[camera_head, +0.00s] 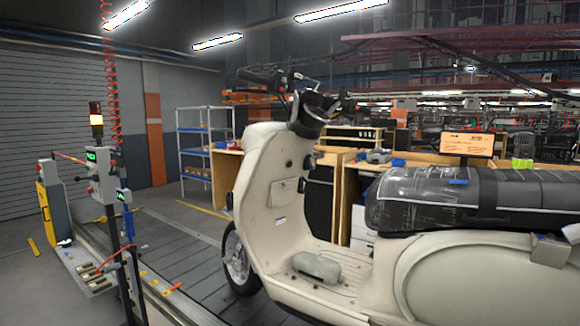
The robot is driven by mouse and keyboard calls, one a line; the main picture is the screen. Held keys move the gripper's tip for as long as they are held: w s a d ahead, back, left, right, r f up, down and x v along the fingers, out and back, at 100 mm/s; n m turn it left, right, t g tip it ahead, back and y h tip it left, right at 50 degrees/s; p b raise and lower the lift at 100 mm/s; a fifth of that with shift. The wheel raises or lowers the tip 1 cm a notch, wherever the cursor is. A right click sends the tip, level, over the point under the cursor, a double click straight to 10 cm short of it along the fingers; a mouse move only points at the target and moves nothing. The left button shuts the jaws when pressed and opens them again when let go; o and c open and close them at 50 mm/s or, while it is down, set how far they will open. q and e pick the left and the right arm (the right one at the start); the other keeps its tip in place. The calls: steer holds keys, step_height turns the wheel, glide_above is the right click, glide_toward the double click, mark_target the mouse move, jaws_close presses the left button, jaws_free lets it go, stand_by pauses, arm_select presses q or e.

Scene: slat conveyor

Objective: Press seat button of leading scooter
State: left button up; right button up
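A cream scooter (262,190) stands on the slat conveyor, its handlebar (290,80) toward the left and its front wheel (236,258) turned to the left. Its long dark seat (470,199) is wrapped in clear plastic and runs out of the right edge. The inner side of the front shield has small dark round parts (289,163) and a glovebox lid (282,192); I cannot tell which part, if any, is the seat button. A grey block-like piece (317,266) lies on the footboard. Neither of my grippers is in view.
The slat conveyor (175,250) runs past the scooter's left side. Wooden workbenches (225,170) and a blue rack (192,135) stand behind.

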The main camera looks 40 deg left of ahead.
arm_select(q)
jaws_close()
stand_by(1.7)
